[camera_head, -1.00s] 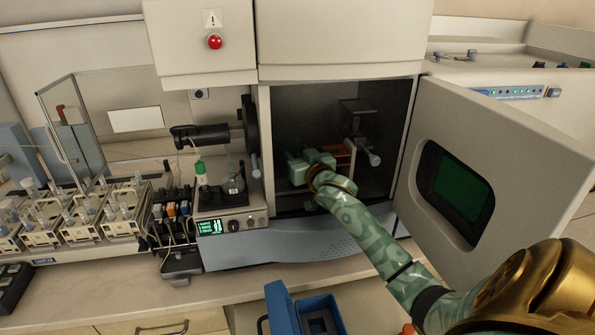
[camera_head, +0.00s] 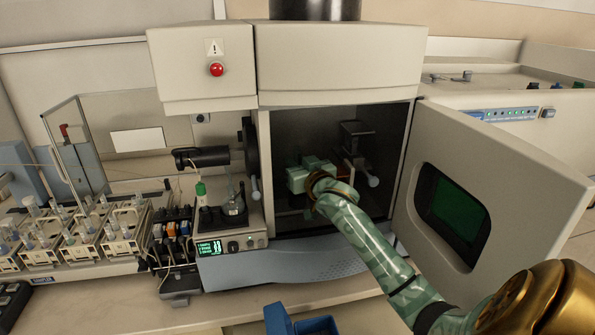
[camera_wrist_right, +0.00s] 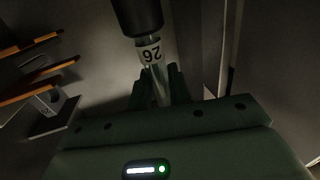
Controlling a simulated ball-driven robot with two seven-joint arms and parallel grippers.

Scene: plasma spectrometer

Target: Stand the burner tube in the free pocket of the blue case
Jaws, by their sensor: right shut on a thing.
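The burner tube (camera_wrist_right: 158,80) is a clear glass tube with a white label reading 26, seen upside down, below a black upper part (camera_wrist_right: 138,15). My right gripper (camera_wrist_right: 155,88) is shut on the tube's glass in the right wrist view. In the head view this gripper (camera_head: 318,170) is inside the dark open chamber of the instrument; the tube is hidden there. The blue case (camera_head: 318,325) is at the bottom edge with its lid (camera_head: 278,319) raised. Its pockets are out of view. My left gripper is not in view.
The open chamber door (camera_head: 505,165) stands to the right of my forearm. Orange bars (camera_wrist_right: 30,65) are left of the tube in the wrist view. Sample racks (camera_head: 120,240) and a small pump unit (camera_head: 232,220) stand at the left.

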